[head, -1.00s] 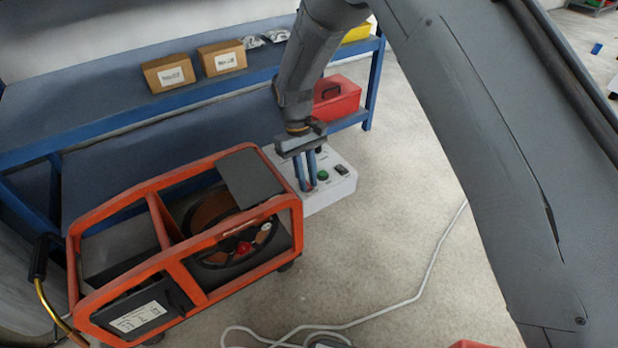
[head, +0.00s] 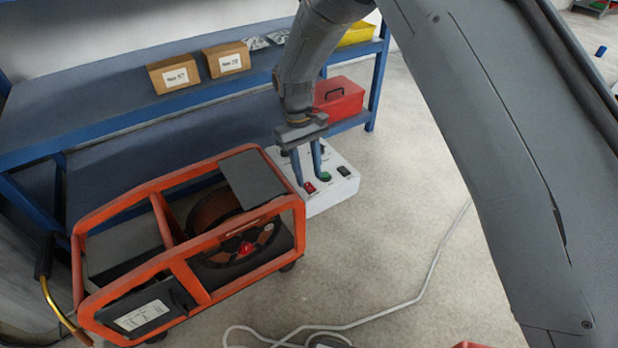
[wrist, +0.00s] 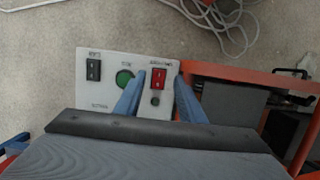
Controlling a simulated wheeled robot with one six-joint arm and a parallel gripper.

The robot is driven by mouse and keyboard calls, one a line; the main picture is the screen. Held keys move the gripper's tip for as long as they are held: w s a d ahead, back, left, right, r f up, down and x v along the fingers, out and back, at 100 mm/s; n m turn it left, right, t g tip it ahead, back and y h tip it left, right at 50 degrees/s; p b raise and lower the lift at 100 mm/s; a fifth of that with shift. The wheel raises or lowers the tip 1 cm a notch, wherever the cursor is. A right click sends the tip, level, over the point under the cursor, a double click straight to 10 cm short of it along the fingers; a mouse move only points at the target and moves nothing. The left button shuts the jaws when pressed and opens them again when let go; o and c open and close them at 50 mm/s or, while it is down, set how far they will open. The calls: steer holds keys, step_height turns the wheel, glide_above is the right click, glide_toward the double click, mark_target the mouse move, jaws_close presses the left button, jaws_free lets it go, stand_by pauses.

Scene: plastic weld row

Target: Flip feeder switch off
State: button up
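The white control box (head: 332,197) stands on the floor at the end of the orange cart. On its top are a red rocker switch (head: 310,188), a green round button (head: 326,176) and a black rocker switch (head: 344,171). All show in the wrist view too: red switch (wrist: 159,78), green button (wrist: 124,79), black switch (wrist: 93,70). Their labels are too blurred to read, so I cannot tell which is the feeder switch. My gripper (head: 310,180) is open and empty, pointing down close above the box. In the wrist view its blue fingers (wrist: 160,84) lie either side of the red switch; contact is unclear.
The orange cart (head: 187,258) with a wire reel stands left of the box. Behind is a blue shelf (head: 110,108) with two cardboard boxes and a red toolbox (head: 339,97). A white cable (head: 432,262) runs across the otherwise clear floor at right.

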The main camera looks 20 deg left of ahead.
mark_target(306, 183)
steer(key=shift+p+v, duration=0.45)
steer(key=shift+v, duration=2.15)
steer(key=shift+r, duration=0.1)
steer(key=s+d+r+m+t+y, duration=0.1)
steer(key=s+d+r+m, duration=0.1)
steer(key=s+d+r, duration=0.75)
steer(key=s+d+r+m+t+y, duration=0.15)
steer(key=s+d+r, duration=0.25)
steer(key=s+d, duration=0.95)
steer(key=s+d+r+m+p, duration=0.1)
steer(key=d+r+m+p, duration=0.1)
steer(key=d+r+p, duration=0.3)
steer(key=s+d+r+m+p, duration=0.1)
steer(key=d+r+p, duration=0.4)
steer(key=r+p, duration=0.6)
steer(key=d+r+m+p, duration=0.3)
steer(key=d+r+p, duration=0.2)
steer(key=r+p, duration=0.3)
steer(key=shift+s+d+r+p, duration=0.2)
steer(key=shift+s+d+p, duration=0.2)
steer(key=shift+p, duration=0.85)
steer(key=shift+m+g, duration=0.25)
steer(key=shift+c, duration=0.6)
